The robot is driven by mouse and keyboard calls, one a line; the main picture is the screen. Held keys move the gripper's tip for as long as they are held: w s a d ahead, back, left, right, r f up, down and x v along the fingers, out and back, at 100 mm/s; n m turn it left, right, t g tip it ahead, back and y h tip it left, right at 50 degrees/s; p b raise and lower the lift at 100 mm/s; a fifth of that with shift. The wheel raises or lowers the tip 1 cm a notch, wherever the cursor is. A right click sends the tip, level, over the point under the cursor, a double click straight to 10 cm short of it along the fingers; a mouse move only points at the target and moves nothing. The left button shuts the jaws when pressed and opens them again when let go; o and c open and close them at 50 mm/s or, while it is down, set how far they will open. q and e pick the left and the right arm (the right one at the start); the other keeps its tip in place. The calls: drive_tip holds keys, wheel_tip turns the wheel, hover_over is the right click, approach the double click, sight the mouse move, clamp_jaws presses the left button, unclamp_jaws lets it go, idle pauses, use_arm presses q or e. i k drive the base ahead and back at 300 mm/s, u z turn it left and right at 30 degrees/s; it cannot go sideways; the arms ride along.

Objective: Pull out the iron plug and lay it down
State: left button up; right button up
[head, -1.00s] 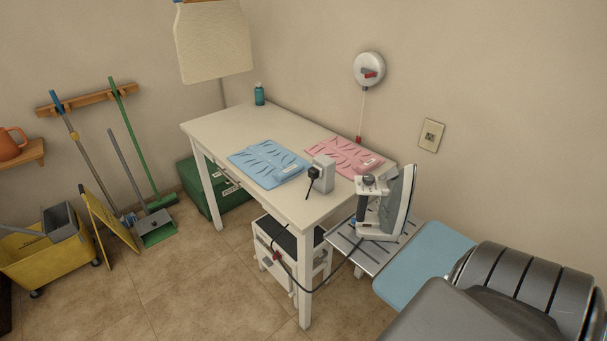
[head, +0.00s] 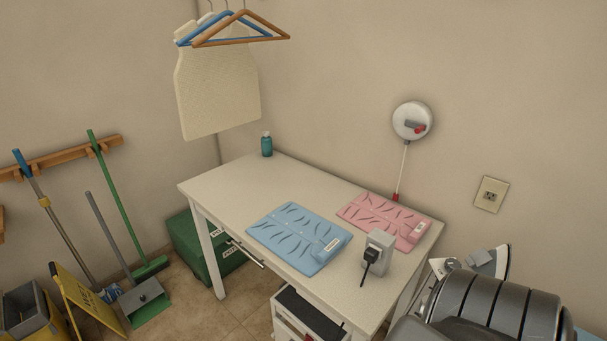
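A black plug (head: 371,255) sits in the front of a small grey socket box (head: 382,240) on the white table (head: 240,178). A short piece of black cord hangs from the plug. The iron (head: 490,262) is at the right, partly hidden behind a dark ribbed part of my own arm. Neither of my grippers is in the head view.
A folded blue cloth (head: 300,238) lies left of the socket box and a folded pink cloth (head: 375,215) behind it. A teal bottle (head: 267,146) stands at the table's back corner. A wall outlet (head: 490,194) is at the right. The table's left part is clear.

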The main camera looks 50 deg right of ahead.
sight(371, 255)
drive_tip(key=i, duration=3.1)
drive_tip(key=z, duration=4.25)
